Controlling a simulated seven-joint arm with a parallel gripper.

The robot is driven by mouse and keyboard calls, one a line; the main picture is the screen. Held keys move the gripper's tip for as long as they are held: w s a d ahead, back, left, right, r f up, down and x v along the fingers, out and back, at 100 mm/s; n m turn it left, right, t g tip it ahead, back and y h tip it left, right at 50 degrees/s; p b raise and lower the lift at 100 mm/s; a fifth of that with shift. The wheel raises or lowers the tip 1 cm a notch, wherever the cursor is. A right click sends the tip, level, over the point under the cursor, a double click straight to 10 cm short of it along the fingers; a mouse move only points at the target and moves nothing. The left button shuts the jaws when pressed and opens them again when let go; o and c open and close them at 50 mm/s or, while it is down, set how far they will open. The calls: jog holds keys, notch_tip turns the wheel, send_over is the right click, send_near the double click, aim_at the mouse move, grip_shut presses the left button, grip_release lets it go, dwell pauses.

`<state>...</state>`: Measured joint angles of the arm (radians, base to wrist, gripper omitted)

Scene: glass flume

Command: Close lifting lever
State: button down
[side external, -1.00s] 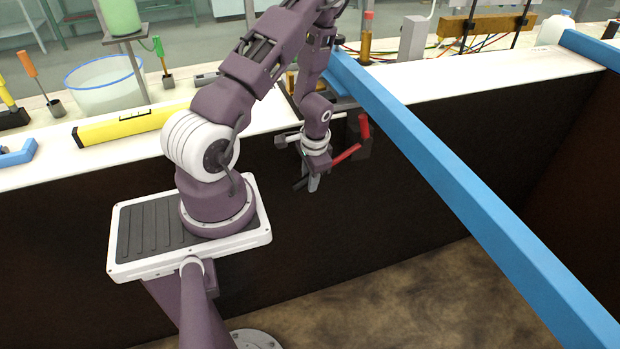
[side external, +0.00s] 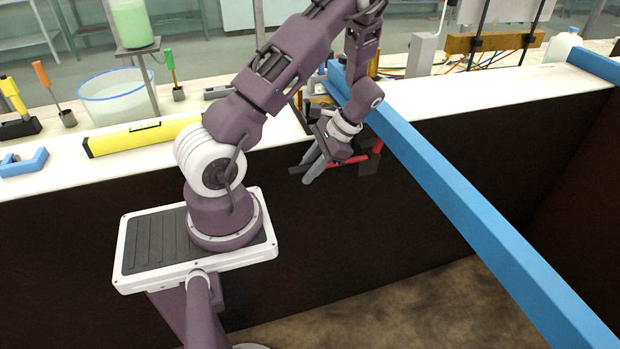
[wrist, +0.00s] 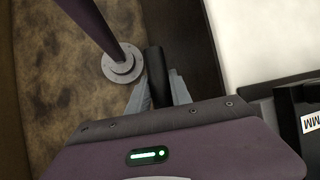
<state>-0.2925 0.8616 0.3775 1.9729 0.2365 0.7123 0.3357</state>
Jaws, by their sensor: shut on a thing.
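The lifting lever (side external: 352,163) is a red bar with a black grip (side external: 296,170) at its left end, in front of the dark wall below the bench edge. It lies nearly level in the side view, and my wrist hides part of it. My gripper (side external: 311,174) comes down from the upper right, tilted, with its grey fingers around the lever near the grip. In the wrist view, the black grip (wrist: 155,76) sits between the two grey fingers (wrist: 157,96). My gripper is shut on it.
A long blue beam (side external: 450,190) runs close to the right of my wrist. On the white bench top stand a yellow level (side external: 145,135), a clear tub (side external: 117,98) and tools. Open space lies below the lever, above the brown floor (side external: 400,312).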

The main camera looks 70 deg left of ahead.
jog(key=shift+r+g, duration=0.7)
jog(key=shift+r, duration=0.25)
jog(key=c, duration=1.2)
grip_release()
jog(key=shift+o, duration=0.2)
jog(key=v, duration=0.5)
jog(key=shift+f, duration=0.1)
notch_tip(320, 180, up, 7)
